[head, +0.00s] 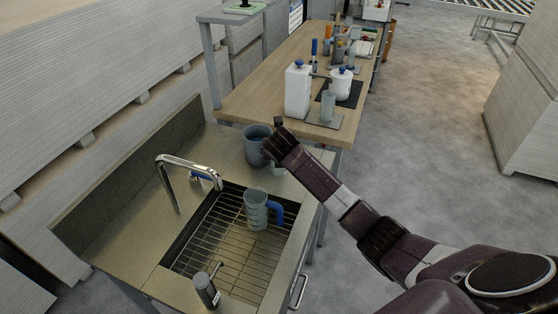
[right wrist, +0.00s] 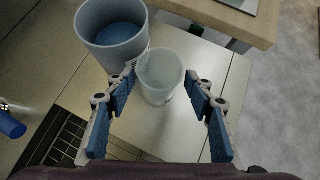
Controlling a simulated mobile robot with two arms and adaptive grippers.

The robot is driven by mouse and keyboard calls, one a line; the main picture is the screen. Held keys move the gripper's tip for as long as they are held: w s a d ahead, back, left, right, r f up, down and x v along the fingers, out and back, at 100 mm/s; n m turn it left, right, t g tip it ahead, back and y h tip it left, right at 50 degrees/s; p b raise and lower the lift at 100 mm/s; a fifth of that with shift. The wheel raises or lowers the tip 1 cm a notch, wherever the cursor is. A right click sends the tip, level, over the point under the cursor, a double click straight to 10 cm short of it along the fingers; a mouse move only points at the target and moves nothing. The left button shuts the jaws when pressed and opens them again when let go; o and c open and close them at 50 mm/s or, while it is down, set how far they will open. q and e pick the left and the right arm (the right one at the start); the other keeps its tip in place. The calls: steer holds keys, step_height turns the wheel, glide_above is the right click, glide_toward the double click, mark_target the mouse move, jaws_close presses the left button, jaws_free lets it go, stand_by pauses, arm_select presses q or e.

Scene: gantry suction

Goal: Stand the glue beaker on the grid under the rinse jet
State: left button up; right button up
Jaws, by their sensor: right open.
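A pale translucent beaker (right wrist: 160,78), which looks like the glue beaker, stands on the counter beside the sink. In the head view it is mostly hidden behind my right gripper (head: 272,143). In the right wrist view the open fingers (right wrist: 160,74) are on either side of the beaker, with gaps showing. The wire grid (head: 225,248) lies in the sink. The curved chrome rinse jet (head: 190,163) reaches over the sink's back left. A grey jug with a blue handle (head: 256,210) stands on the grid near the spout's end. My left gripper is not in view.
A larger grey bucket (head: 257,147) stands close to the beaker's left; it also shows in the right wrist view (right wrist: 110,35). A dark dispenser (head: 206,290) stands at the sink's front edge. The grid's front part is clear. A wooden bench (head: 262,88) with several containers stands behind.

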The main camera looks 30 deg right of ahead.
steer(key=shift+x, duration=1.8)
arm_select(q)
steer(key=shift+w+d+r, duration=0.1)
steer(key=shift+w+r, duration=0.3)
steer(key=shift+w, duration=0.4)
arm_select(e)
steer(key=shift+s+a+f, duration=0.1)
steer(key=shift+c, duration=0.7)
